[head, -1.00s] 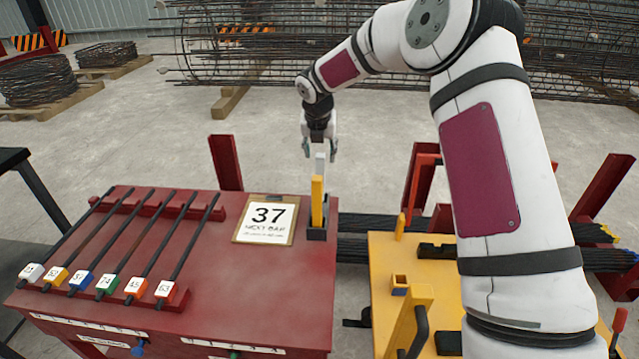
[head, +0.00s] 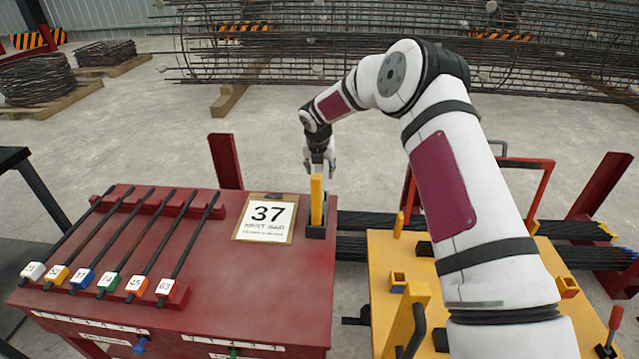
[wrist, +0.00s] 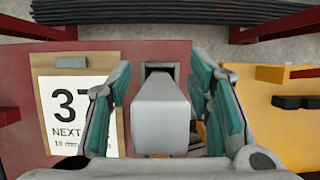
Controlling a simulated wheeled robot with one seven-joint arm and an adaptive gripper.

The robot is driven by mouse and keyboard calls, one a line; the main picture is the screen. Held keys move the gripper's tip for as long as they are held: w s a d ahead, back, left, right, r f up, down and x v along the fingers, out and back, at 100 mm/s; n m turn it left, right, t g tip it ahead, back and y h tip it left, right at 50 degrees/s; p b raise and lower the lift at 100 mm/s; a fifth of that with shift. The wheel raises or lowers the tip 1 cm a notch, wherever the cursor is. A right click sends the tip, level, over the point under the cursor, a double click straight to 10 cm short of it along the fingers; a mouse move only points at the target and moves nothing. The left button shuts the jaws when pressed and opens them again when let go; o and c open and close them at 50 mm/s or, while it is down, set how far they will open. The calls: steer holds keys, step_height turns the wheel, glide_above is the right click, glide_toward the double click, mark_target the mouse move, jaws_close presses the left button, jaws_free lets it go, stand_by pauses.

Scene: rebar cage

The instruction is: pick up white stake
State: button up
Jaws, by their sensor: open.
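The white stake (wrist: 161,112) stands up between the two fingers of my gripper (wrist: 163,105) in the wrist view, its pale square top close to the camera. The teal finger pads are apart on its left and right, with a gap on each side. In the head view my gripper (head: 320,170) is above the dark holder (head: 316,231) at the red table's back right corner. The yellow stake (head: 317,200) stands in that holder, in front of the white stake, which is largely hidden there.
A clipboard (head: 266,219) reading 37 lies left of the holder on the red table (head: 240,290). Several black bars with numbered tags lie on a rack (head: 175,297) at left. The yellow table (head: 385,262) stands at right. A red post (head: 225,162) rises behind.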

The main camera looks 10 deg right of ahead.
jaws_close()
steer(key=shift+r, duration=0.1)
steer(key=shift+r, duration=0.1)
